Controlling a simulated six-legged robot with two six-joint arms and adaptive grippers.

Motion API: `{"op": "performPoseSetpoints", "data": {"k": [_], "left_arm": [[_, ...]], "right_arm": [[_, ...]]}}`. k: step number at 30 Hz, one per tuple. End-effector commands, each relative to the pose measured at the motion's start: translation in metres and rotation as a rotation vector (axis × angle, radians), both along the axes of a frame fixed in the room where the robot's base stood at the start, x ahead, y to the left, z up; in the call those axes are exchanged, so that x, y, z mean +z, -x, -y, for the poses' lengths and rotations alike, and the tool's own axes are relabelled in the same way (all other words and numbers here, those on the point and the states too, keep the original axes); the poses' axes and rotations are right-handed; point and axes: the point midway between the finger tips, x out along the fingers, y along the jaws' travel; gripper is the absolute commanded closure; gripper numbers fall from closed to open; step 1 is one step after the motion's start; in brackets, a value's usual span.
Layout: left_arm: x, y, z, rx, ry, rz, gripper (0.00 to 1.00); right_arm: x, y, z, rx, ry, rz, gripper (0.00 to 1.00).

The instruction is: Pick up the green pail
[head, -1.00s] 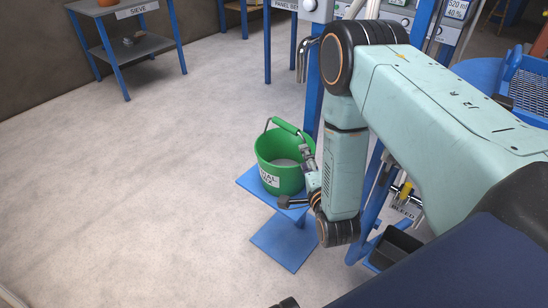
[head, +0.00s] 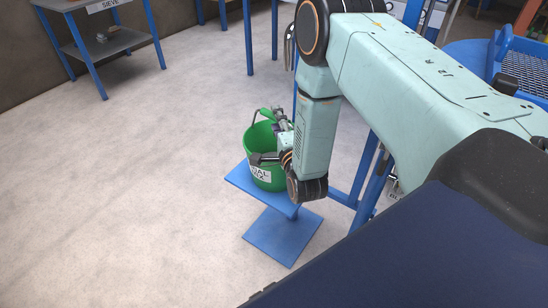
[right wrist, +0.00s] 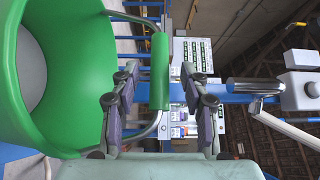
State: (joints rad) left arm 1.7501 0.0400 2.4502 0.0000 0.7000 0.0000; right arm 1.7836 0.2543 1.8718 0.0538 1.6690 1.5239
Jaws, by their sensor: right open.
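The green pail (head: 276,181) stands upright on a small blue stand (head: 240,180), with a white label on its front. Its bail handle is raised, with a thick green grip (head: 264,113). My right gripper (head: 270,137) is open at the pail's upper right side, and my wrist hides part of the rim. In the right wrist view the green grip (right wrist: 160,65) lies between the two spread fingers (right wrist: 159,78), and the pail's open mouth (right wrist: 85,45) is on the left. I cannot tell whether a finger touches the grip. My left gripper is not in view.
The stand has a blue foot plate (head: 285,237) on the floor. Blue frame posts (head: 367,165) rise just right of the stand. A grey table marked SIEVE (head: 115,40) is at the back left. The floor (head: 130,190) left of the pail is clear.

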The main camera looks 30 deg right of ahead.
Motion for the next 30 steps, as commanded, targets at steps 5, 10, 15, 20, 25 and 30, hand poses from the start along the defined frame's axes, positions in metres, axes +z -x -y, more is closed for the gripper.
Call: {"op": "performPoseSetpoints", "data": {"k": [5,10,15,20,25,30], "left_arm": [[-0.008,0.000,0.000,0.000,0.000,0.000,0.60],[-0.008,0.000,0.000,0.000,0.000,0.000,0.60],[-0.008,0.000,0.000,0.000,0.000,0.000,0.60],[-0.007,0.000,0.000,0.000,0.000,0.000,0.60],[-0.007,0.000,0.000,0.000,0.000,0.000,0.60],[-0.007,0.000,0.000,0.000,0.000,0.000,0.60]], "right_arm": [[-0.001,-0.021,0.005,0.001,0.000,0.002,0.55],[0.000,-0.025,0.006,0.002,0.000,-0.001,0.55],[0.000,-0.026,0.006,0.002,0.000,0.000,0.60],[0.000,-0.026,0.005,0.002,0.000,-0.001,0.73],[0.000,-0.026,0.006,0.002,0.000,-0.001,0.88],[0.000,-0.026,0.005,0.003,0.000,-0.001,1.00]]}}
